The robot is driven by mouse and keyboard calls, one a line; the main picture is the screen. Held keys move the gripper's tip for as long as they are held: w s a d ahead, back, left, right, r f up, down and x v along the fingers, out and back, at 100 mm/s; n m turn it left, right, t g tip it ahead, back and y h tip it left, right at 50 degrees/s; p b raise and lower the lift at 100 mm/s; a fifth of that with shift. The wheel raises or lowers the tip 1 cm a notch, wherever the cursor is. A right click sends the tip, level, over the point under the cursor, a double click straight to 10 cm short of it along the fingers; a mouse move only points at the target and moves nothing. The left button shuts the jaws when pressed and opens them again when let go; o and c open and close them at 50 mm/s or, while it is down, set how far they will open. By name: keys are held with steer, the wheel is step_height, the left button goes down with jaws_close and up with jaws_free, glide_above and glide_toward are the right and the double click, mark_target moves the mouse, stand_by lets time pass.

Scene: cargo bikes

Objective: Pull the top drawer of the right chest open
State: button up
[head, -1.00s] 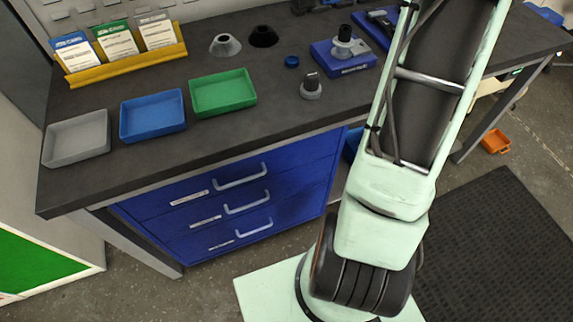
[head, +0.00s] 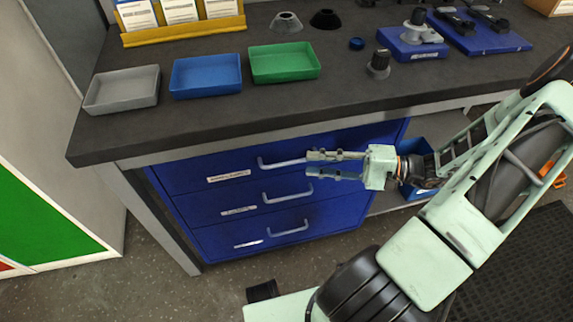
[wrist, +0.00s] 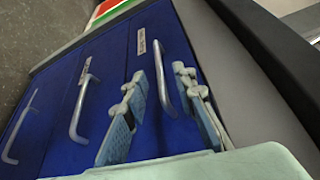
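The blue chest (head: 268,235) under the workbench has three drawers with pale bar handles; it is the only chest I can make out. Its top drawer (head: 190,176) looks shut, flush with the others. The top handle (head: 282,163) also shows in the wrist view (wrist: 165,85). My gripper (head: 312,164) is open and empty, coming from the right at the top handle's right end. In the wrist view my gripper (wrist: 160,73) has one finger on each side of the handle. I cannot tell how far the handle lies beyond the fingertips.
The dark worktop (head: 215,120) overhangs just above the top drawer. On it are a grey tray (head: 122,90), a blue tray (head: 206,76) and a green tray (head: 284,63). A blue bin (head: 417,147) stands right of the chest.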

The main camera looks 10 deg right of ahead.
mark_target(294, 163)
steer(key=b+x, duration=0.1)
steer(key=x, duration=0.6)
steer(key=shift+a+f, duration=0.1)
steer(key=shift+a, duration=0.15)
steer(key=shift+c, duration=0.5)
jaws_close()
